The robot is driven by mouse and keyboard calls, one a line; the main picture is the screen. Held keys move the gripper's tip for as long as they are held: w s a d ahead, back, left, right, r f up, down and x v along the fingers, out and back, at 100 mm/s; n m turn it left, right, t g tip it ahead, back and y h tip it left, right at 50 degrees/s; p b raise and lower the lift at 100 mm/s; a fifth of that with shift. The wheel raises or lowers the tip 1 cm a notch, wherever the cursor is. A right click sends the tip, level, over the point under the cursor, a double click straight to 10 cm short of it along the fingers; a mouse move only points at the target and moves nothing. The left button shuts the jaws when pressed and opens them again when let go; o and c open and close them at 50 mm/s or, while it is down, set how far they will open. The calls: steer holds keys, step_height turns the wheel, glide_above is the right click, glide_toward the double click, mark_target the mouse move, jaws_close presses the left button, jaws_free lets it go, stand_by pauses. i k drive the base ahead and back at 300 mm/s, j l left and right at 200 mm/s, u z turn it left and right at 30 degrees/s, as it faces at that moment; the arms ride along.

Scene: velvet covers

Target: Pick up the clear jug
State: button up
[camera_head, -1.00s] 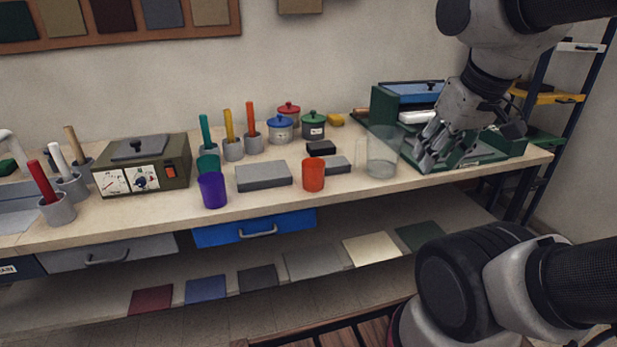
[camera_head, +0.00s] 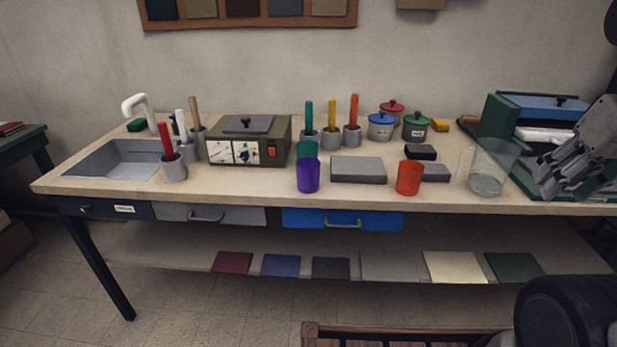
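A gap shows between the gripper and the jug. The fingers look parted, with nothing between them. Part of my arm is cut off at the right edge.
The green-based machine (camera_head: 497,120) stands behind and right. The bench's front edge (camera_head: 450,207) is just before the jug.

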mark_target(494, 159)
steer(key=i+j, duration=0.15)
steer(key=j, duration=0.2)
steer(key=i+j+z, duration=0.1)
steer(key=j, duration=0.3)
steer(key=i+j, duration=0.15)
steer(key=j, duration=0.2)
steer(key=i+j, duration=0.15)
steer(key=j, duration=0.25)
steer(key=z, duration=0.05)
